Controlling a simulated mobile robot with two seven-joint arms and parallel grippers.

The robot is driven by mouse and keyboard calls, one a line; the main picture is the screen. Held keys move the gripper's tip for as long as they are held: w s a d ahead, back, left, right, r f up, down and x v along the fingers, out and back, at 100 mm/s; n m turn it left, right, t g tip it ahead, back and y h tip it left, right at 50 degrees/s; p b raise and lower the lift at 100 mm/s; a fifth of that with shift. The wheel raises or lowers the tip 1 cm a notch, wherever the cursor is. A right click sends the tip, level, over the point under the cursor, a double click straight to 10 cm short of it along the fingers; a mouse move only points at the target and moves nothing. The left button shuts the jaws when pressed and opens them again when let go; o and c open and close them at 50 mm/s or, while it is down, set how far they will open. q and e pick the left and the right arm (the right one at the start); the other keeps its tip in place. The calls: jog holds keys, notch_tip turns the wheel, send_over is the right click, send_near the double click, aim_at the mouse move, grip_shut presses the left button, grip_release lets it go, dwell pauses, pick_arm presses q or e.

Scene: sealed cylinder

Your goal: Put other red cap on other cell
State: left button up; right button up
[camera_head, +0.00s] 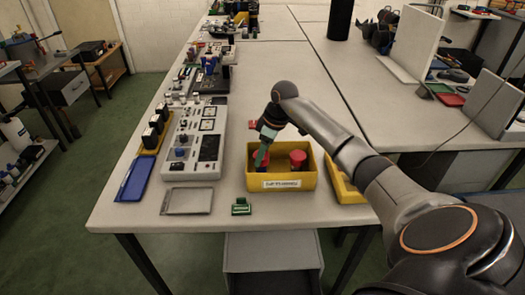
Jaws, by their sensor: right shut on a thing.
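A yellow bin (281,184) with a white label on its front stands near the front edge of the table. One red cap (298,158) shows in its right part. My right gripper (262,157) reaches down into the left part of the bin. It is shut on a second red piece, which looks like a red cap, partly hidden by the fingers. Several dark cells with pale tops (150,138) stand in a row at the left, but they are too small to tell whether any is capped. My left gripper is out of view.
A white instrument panel (197,140) lies left of the bin. A blue tray (134,180), a grey tray (187,201) and a small green block (241,206) lie near the front edge. Another yellow bin (343,184) is partly behind my right arm.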

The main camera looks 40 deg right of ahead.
dwell(0.3)
jog(key=o, duration=1.4)
jog(key=shift+o, duration=0.4)
jog(key=shift+r+p, duration=0.55)
jog(key=shift+p, duration=0.05)
jog(key=shift+r+p, duration=2.95)
jog(key=shift+p, duration=0.25)
